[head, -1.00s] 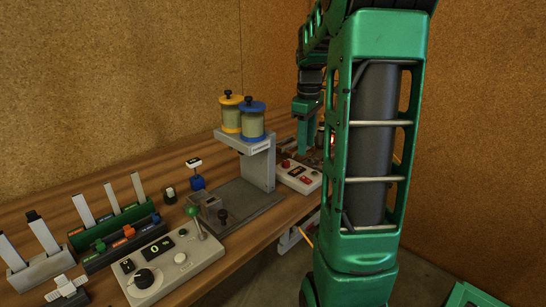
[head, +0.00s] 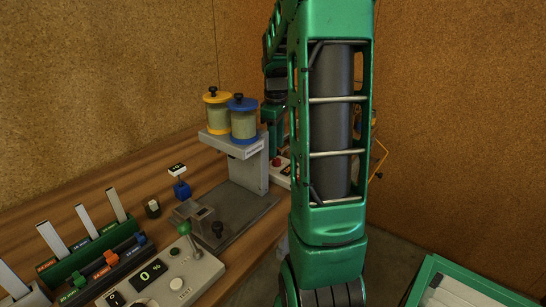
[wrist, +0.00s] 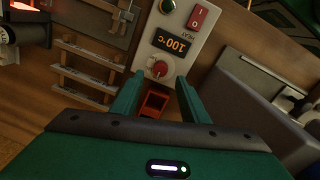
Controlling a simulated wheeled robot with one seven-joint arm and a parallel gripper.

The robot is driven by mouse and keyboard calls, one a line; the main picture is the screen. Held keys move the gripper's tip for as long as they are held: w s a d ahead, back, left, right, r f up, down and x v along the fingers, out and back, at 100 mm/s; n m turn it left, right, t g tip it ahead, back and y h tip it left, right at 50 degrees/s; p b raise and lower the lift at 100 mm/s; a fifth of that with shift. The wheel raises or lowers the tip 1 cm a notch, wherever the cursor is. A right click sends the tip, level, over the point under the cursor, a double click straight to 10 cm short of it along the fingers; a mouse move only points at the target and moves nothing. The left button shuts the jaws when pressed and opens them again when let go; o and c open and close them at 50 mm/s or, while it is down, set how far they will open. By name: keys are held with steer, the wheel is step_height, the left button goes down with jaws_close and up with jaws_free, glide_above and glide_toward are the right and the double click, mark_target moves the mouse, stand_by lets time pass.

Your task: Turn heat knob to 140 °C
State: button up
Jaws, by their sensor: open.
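The heat knob (wrist: 158,68) is a round red knob with a pale mark, on a light control panel (wrist: 182,62) in the wrist view. The display (wrist: 172,44) above it, labelled HEAT, appears upside down and reads 100 °C. My gripper (wrist: 160,78) is open, one finger on each side of the knob in the picture. I cannot tell whether either finger touches it.
A red rocker switch (wrist: 198,17) and a dark round button (wrist: 167,6) sit on the same panel. A wooden rack (wrist: 88,72) lies left of it. In the head view, a stand with yellow (head: 218,112) and blue (head: 243,120) jars stands left of my arm.

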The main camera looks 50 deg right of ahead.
mark_target(276, 160)
steer(key=shift+d+f, duration=0.1)
steer(key=shift+f, duration=2.4)
jaws_close()
